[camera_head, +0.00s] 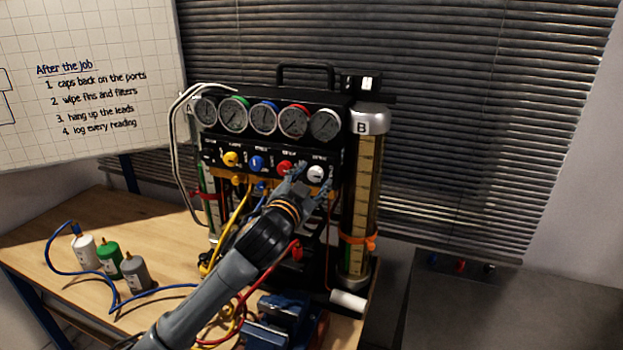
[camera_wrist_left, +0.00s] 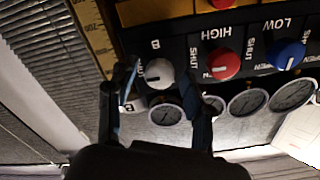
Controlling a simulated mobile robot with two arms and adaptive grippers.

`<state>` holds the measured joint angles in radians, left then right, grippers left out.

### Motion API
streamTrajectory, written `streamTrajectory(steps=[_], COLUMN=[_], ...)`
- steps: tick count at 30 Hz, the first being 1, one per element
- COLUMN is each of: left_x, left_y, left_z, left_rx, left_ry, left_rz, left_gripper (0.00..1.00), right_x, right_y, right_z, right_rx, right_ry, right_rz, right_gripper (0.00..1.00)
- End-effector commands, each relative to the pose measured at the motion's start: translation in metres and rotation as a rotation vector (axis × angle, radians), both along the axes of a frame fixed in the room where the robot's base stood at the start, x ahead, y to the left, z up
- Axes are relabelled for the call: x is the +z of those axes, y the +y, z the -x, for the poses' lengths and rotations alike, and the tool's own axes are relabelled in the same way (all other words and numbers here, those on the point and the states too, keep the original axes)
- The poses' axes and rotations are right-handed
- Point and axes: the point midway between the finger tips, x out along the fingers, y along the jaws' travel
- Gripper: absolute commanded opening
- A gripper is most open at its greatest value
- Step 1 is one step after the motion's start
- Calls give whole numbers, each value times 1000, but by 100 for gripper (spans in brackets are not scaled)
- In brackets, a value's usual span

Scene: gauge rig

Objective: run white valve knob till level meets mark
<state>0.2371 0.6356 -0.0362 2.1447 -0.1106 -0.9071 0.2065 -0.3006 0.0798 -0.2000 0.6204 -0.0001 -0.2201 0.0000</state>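The white valve knob (camera_head: 317,173) is at the right end of the knob row on the black gauge rig. It also shows in the left wrist view (camera_wrist_left: 159,73), with its dark pointer line towards the left. My left gripper (camera_head: 307,181) is at the knob, its fingers apart. In the wrist view the open fingers (camera_wrist_left: 162,100) straddle the knob, with a visible gap on the right side. Cylinder B (camera_head: 365,180) stands right of the panel, with a yellowish scale and an orange band (camera_head: 358,241) low on it. I cannot make out its liquid level. My right gripper is not in view.
Red (camera_head: 284,168), blue (camera_head: 257,163) and yellow (camera_head: 231,159) knobs sit left of the white one, below several gauges (camera_head: 263,118). Hoses hang beneath. A blue vise (camera_head: 283,322) and white, green and grey bottles (camera_head: 109,259) stand on the wooden bench.

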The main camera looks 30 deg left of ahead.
Motion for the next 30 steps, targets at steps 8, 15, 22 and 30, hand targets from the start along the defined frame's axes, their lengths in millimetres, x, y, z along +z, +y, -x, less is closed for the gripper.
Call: streamTrajectory(steps=[8, 15, 22, 30], left_x=[0, -1, -1, 0], left_y=[0, -8, -15, -18], left_z=[1, 30, 64, 73], left_rx=[0, -2, 0, 0], left_ry=[0, 0, 1, 0], left_rz=[2, 2, 2, 1], left_gripper=[54, 54, 54, 54], right_x=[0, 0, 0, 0], right_y=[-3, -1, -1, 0], right_z=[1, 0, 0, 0], right_rx=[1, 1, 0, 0], right_ry=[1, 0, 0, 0], right_rz=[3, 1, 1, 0], right_gripper=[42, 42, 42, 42])
